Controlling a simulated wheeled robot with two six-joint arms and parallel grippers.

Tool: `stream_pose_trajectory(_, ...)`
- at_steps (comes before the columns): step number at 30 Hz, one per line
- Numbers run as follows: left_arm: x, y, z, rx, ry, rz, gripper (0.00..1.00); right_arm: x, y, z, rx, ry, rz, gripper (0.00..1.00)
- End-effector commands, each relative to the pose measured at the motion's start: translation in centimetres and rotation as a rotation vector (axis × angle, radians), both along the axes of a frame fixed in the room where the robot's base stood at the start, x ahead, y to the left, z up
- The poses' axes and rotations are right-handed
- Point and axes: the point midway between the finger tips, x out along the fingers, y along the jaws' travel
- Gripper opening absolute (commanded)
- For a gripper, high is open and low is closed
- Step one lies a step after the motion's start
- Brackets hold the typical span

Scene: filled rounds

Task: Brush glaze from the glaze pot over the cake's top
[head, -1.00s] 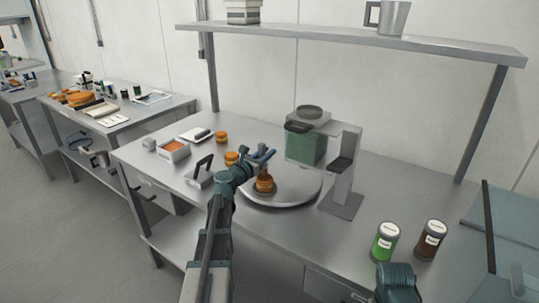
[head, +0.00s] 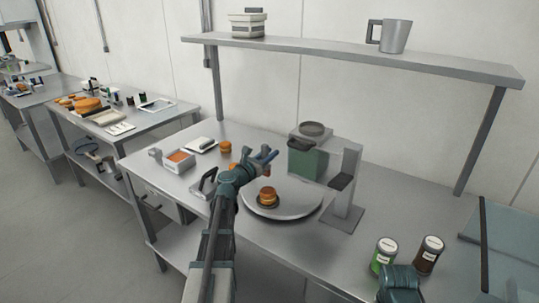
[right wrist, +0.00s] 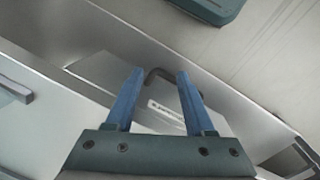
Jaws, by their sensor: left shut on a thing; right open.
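A small orange-brown cake (head: 267,196) stands on a dark base on the round grey turntable (head: 285,209). My left gripper (head: 264,157) is above and behind the cake, apart from it. No glaze pot can be told for sure; a green-labelled jar (head: 384,252) and a brown jar (head: 430,252) stand at the right. My right gripper (right wrist: 157,97) is open with nothing between its blue fingers in the right wrist view.
A dispenser with a green tank (head: 306,163) stands behind the turntable. An orange-filled tray (head: 180,161), a black-handled grey container (head: 207,183) and orange rounds (head: 225,147) are at the left. A shelf (head: 350,57) spans above.

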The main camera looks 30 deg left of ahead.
Motion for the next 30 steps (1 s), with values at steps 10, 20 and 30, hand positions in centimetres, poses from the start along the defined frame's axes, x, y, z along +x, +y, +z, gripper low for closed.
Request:
stream_pose_trajectory(10,0.0,0.0,0.5,0.000,0.000,0.000,0.00,0.0,0.0,0.5,0.000,0.000,0.000,0.54)
stream_pose_trajectory(20,0.0,0.0,2.8,0.000,0.000,0.000,0.00,0.0,0.0,2.7,0.000,0.000,0.000,0.54)
stream_pose_trajectory(30,0.0,0.0,3.5,0.000,0.000,0.000,0.00,0.0,0.0,3.5,0.000,0.000,0.000,0.54)
